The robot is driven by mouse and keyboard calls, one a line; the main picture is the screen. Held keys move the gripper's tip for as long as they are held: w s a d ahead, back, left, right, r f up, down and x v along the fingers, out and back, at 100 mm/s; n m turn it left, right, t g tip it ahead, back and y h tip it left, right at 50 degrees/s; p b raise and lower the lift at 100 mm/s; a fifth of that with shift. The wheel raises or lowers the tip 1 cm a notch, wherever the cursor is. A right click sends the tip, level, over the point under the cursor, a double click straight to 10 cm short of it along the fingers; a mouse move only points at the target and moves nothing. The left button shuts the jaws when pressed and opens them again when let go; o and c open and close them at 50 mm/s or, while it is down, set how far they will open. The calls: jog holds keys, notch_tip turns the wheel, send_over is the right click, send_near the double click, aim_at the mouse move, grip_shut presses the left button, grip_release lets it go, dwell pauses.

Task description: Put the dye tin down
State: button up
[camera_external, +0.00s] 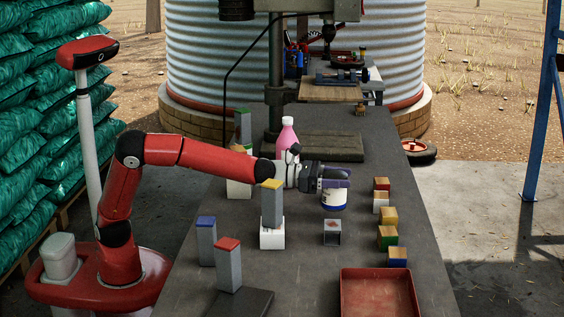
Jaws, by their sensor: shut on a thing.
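My gripper (334,176) is shut on the dye tin (334,199), a white tin with a dark blue band. The fingers lie across the top of the tin, over the middle of the dark workbench (300,262). The tin looks upright. From this view I cannot tell whether its base touches the bench or hangs just above it.
A small grey open box (332,233) stands just in front of the tin. Several coloured blocks (388,215) line the right side. Tall grey blocks (228,268) and a pink bottle (287,136) stand to the left. A red tray (379,293) lies at the front right.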

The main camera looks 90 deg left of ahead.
aim_at(339, 191)
jog(key=shift+f, duration=1.75)
jog(key=o, duration=1.2)
jog(key=shift+f, duration=0.1)
jog(key=shift+s, duration=0.15)
jog(key=s, duration=1)
jog(key=shift+s+a, duration=0.2)
jog(key=shift+a, duration=0.1)
jog(key=shift+s+a, duration=0.15)
jog(key=shift+s, duration=0.5)
